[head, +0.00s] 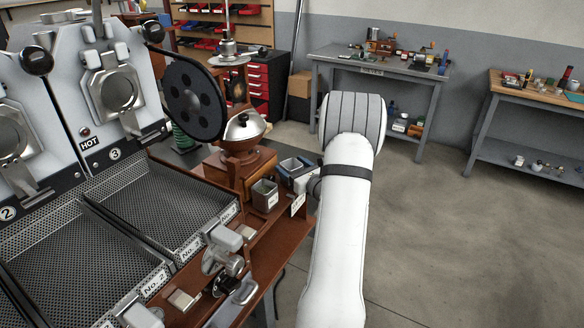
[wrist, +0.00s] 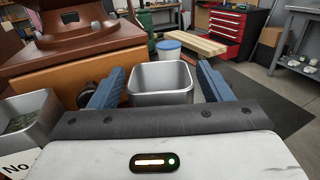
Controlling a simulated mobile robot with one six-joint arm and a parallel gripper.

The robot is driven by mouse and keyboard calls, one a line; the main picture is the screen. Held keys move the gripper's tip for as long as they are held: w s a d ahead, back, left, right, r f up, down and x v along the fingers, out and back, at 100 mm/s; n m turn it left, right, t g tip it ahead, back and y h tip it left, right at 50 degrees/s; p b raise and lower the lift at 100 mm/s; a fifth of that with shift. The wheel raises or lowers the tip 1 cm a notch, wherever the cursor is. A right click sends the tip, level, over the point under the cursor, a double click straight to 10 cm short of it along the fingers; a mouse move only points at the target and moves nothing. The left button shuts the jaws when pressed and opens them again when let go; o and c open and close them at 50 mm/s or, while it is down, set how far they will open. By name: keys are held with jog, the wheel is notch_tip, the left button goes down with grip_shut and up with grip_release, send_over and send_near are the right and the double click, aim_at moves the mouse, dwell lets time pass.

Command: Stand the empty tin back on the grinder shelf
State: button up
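A small grey metal tin (wrist: 160,85) is between the two blue fingers of my gripper (wrist: 162,76) in the wrist view. The fingers lie close along its left and right sides and appear shut on it. The tin is upright and its visible inside looks empty. In the head view this tin (head: 291,166) and my gripper (head: 298,173) are just right of the grinder (head: 241,140), partly hidden by my arm. The wooden grinder shelf (head: 275,241) lies in front. Whether the tin's base touches anything is hidden.
A second tin (head: 265,195) stands close by on the left; in the wrist view it (wrist: 27,122) holds greenish contents. A white number card (head: 298,204) is near it. The roaster's perforated trays (head: 150,205) lie left. Open floor is on the right.

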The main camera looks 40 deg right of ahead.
jog(key=shift+o, duration=0.3)
jog(key=shift+r, duration=0.15)
jog(key=shift+s, duration=0.35)
jog(key=s+b, duration=0.1)
jog(key=s, duration=1)
jog(key=shift+s, duration=0.15)
